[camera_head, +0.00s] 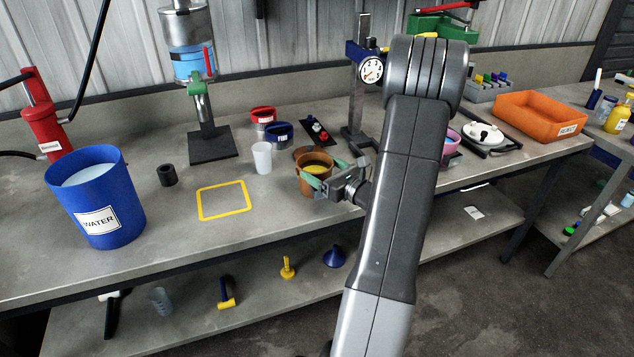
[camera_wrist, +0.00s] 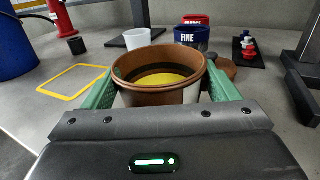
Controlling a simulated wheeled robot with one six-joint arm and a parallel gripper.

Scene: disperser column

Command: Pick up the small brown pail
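The small brown pail (camera_head: 318,186) stands near the front of the grey bench, with yellow material inside. In the wrist view the pail (camera_wrist: 160,97) is centred just ahead of my palm. My gripper (camera_head: 333,172) is at the pail with its green fingers spread, one on each side of it. In the wrist view my gripper (camera_wrist: 160,88) shows narrow gaps between the fingers and the pail's lower wall. Contact at the rim cannot be made out. The pail's underside is hidden.
A white cup (camera_head: 262,158), a blue FINE container (camera_head: 279,136) and a red container (camera_head: 263,115) stand behind the pail. A gauge stand (camera_head: 355,100) is at the back. A yellow square outline (camera_head: 224,200) and a blue WATER bucket (camera_head: 97,200) are to the left.

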